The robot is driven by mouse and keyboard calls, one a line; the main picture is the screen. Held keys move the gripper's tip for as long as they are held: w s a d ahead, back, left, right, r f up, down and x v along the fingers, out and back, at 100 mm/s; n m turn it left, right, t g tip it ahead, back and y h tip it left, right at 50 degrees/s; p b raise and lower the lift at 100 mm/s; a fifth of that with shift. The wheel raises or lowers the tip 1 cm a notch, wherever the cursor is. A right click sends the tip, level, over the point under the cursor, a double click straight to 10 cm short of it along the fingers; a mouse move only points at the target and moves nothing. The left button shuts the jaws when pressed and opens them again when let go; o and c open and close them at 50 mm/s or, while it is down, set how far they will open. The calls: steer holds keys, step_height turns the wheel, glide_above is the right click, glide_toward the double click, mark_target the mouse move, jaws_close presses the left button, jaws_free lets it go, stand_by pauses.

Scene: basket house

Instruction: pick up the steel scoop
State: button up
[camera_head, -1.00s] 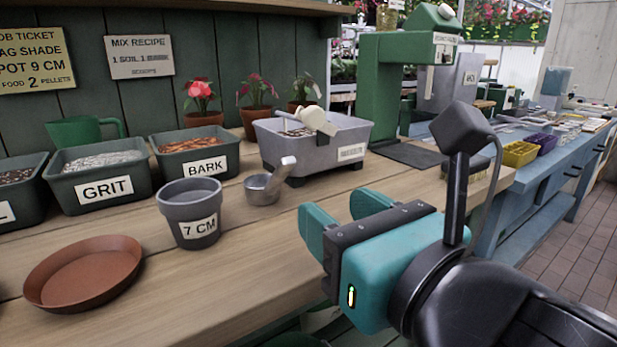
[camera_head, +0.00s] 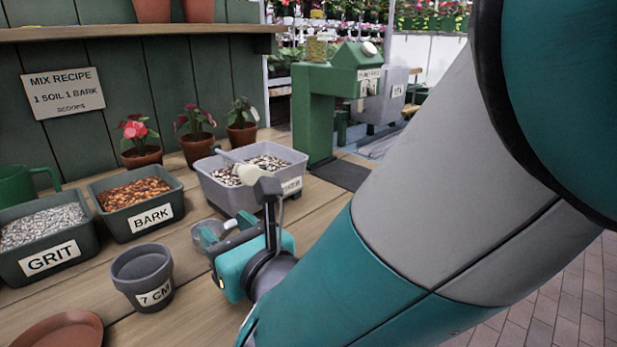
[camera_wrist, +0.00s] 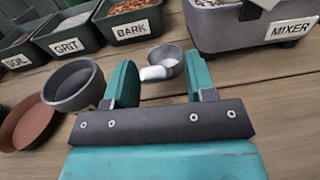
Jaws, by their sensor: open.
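The steel scoop (camera_wrist: 167,54) lies on the wooden bench, a small grey bowl with a short pale handle. In the wrist view it shows between my two teal fingers, with its handle end at the lower left of the bowl. In the head view the scoop (camera_head: 197,236) is partly hidden behind my gripper (camera_head: 226,232). My gripper is open and empty, low over the bench at the near side of the scoop. In the wrist view the fingers (camera_wrist: 159,72) stand apart on either side of the scoop; I cannot tell how far past them it lies.
A grey 7 CM pot (camera_head: 143,280) stands close to the left. Behind are the BARK tub (camera_head: 151,218), the GRIT tub (camera_head: 52,257) and the grey MIXER tub (camera_head: 231,194) with a light-handled tool in it. A terracotta saucer (camera_head: 62,330) lies at the front left.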

steer(key=shift+p+x, duration=0.3)
steer(key=shift+x, duration=0.5)
steer(key=shift+c, duration=0.2)
jaws_close()
steer(key=shift+r, duration=0.1)
